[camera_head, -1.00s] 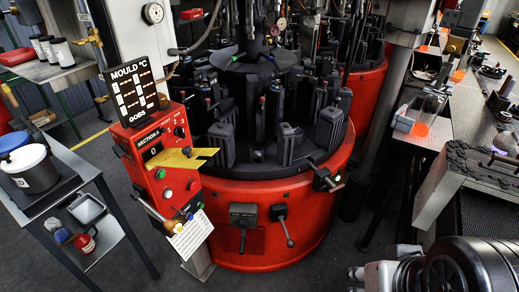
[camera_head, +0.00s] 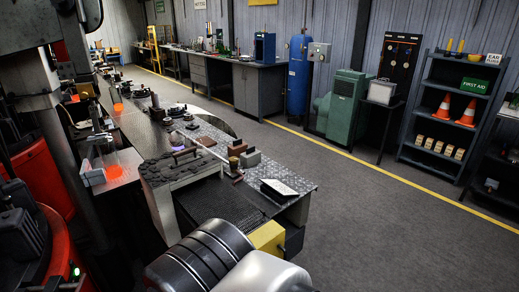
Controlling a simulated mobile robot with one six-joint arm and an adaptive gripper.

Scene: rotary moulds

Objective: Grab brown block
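A small brown block (camera_head: 237,148) sits on the metal worktop in the middle of the view, beside a grey-green block (camera_head: 250,158). Another brownish, block-like piece (camera_head: 185,154) lies to the left, by the dark, lumpy-topped grey housing. At this distance I cannot make out their exact shapes. My gripper is not in view, so its state does not show.
The patterned metal worktop (camera_head: 272,170) carries a tilted white card (camera_head: 280,188) near its front right corner. Open grey floor (camera_head: 370,220) lies to the right, before dark shelves (camera_head: 445,115).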

